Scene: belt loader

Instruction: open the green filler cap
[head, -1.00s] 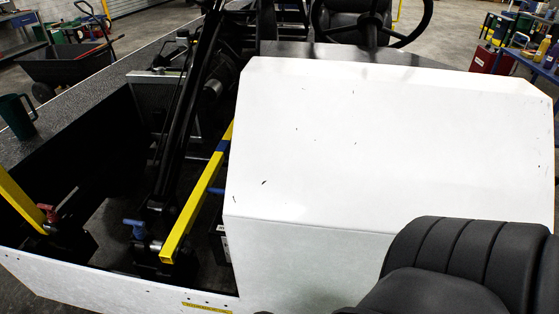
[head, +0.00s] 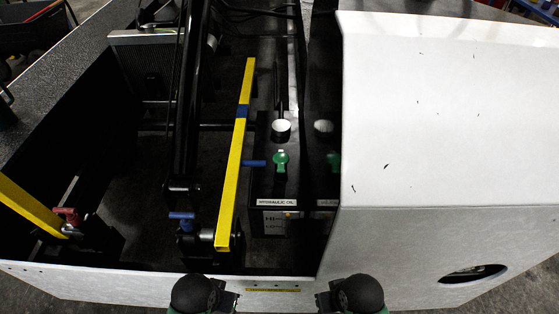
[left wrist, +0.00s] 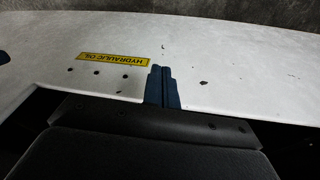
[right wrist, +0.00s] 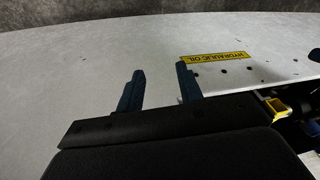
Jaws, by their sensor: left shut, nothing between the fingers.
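The green filler cap (head: 281,161) sits on top of a black tank (head: 262,185) labelled HYDRAULIC OIL, behind the white front panel. A round white cap (head: 281,129) is just behind it. A blue lever (head: 254,163) is left of the green cap. Both my wrists show at the bottom edge of the head view, in front of the panel and well short of the cap. My left gripper (left wrist: 161,86) is shut and empty, over the white panel. My right gripper (right wrist: 160,84) is open and empty, its fingers apart over the same panel.
A yellow bar (head: 235,160) rises left of the tank, beside black lift arms. The white hood (head: 440,120) closes off the right; its dark side shows what looks like the cap's reflection. The white front panel (head: 130,282) lies between my wrists and the tank. A red-handled valve (head: 68,215) is at left.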

